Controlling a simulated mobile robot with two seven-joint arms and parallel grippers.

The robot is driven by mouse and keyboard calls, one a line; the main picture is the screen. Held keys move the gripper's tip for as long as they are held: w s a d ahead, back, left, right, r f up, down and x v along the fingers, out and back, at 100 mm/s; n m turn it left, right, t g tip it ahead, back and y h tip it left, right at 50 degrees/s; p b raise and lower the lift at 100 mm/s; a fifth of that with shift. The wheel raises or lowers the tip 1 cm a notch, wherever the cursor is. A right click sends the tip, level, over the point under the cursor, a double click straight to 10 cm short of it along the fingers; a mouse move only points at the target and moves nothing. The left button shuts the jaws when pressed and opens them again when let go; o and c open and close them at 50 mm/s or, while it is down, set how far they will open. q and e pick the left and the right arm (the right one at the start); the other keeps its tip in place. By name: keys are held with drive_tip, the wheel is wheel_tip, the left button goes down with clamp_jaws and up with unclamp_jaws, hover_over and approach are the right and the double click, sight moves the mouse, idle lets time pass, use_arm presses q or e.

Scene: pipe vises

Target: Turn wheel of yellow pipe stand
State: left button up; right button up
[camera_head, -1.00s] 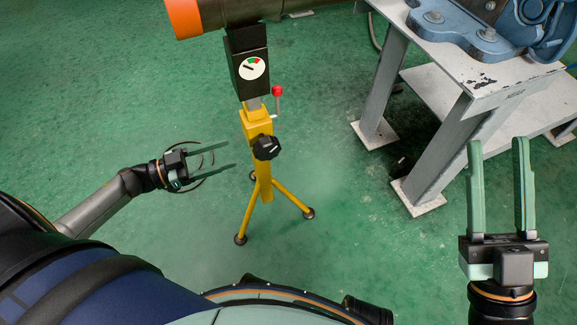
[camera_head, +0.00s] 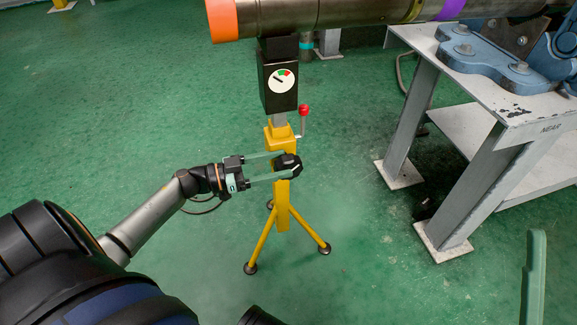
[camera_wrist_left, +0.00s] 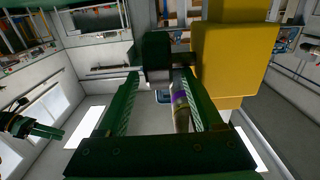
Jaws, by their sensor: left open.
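The yellow pipe stand (camera_head: 282,205) stands on three legs in the middle of the head view. Its black wheel (camera_head: 290,166) is on the post, below a red-tipped lever (camera_head: 304,112). My left gripper (camera_head: 281,165) is open, with its fingers reaching to the wheel, one above and one below; contact cannot be told. In the left wrist view, a dark block that looks like the wheel (camera_wrist_left: 156,58) is between the fingertips, beside the yellow post (camera_wrist_left: 235,55). Of my right gripper, one green finger (camera_head: 535,275) shows at the lower right; the rest is cut off.
A black box with a dial (camera_head: 279,80) tops the stand, under a long metal pipe with an orange end (camera_head: 222,20). A grey metal table (camera_head: 495,85) with a blue vise (camera_head: 490,58) stands at the right. The green floor left of the stand is clear.

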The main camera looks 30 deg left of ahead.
sight(289, 162)
use_arm(q)
drive_tip(key=shift+b+x, duration=0.3)
drive_tip(key=shift+x, duration=1.2)
drive_tip(key=shift+c, duration=0.2)
clamp_jaws()
